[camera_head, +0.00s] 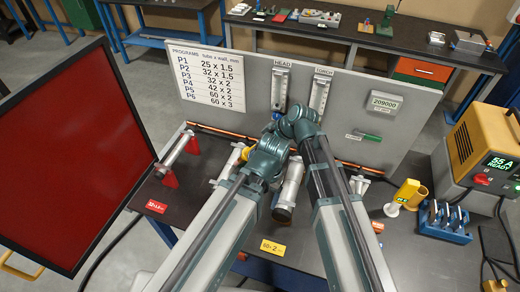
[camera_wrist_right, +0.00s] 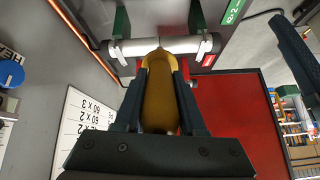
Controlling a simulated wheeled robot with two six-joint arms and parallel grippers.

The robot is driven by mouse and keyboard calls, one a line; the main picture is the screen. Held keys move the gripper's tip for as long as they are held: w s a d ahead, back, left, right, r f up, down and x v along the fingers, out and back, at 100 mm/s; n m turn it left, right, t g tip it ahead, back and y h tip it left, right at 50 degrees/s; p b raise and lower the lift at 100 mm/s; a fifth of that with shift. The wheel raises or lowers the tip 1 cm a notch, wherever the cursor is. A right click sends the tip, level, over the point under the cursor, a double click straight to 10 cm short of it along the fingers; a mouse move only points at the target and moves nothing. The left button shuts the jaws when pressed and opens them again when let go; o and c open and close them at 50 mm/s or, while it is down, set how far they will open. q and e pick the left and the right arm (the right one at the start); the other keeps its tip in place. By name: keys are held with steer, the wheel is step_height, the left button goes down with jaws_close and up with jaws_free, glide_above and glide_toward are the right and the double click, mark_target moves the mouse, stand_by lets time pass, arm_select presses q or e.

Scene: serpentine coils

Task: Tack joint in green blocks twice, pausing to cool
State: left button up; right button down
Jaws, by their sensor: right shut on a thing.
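My right gripper (camera_wrist_right: 163,68) is shut on a yellow-orange torch-like tool (camera_wrist_right: 160,100), which lies between its fingers. The tool's far end is at the middle of a silver tube (camera_wrist_right: 133,47), by a thin dark seam; I cannot tell whether it touches. The tube rests in two green blocks (camera_wrist_right: 121,22), the other being on the right (camera_wrist_right: 197,20). In the head view my arms cover much of this area, and only part of the silver tube (camera_head: 228,166) shows beside them. I cannot make out my left gripper's jaws.
A second tube (camera_head: 178,147) sits on red blocks (camera_head: 170,180) to the left, near a large red screen (camera_head: 70,150). A panel (camera_head: 215,105) stands behind. A yellow device (camera_head: 405,193), blue rack (camera_head: 444,220) and power unit reading "55 A READY" (camera_head: 480,145) occupy the right.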

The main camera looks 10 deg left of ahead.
steer(key=shift+b+x, duration=0.8)
steer(key=shift+x, duration=0.15)
stand_by(1.5)
steer(key=shift+s+a+f, duration=0.1)
stand_by(3.2)
stand_by(0.3)
steer(key=shift+r+p, duration=0.45)
steer(key=shift+r, duration=0.05)
steer(key=shift+d+p+v, duration=0.25)
steer(key=shift+p+v, duration=2.1)
steer(key=shift+v, duration=0.8)
steer(key=shift+f, duration=0.2)
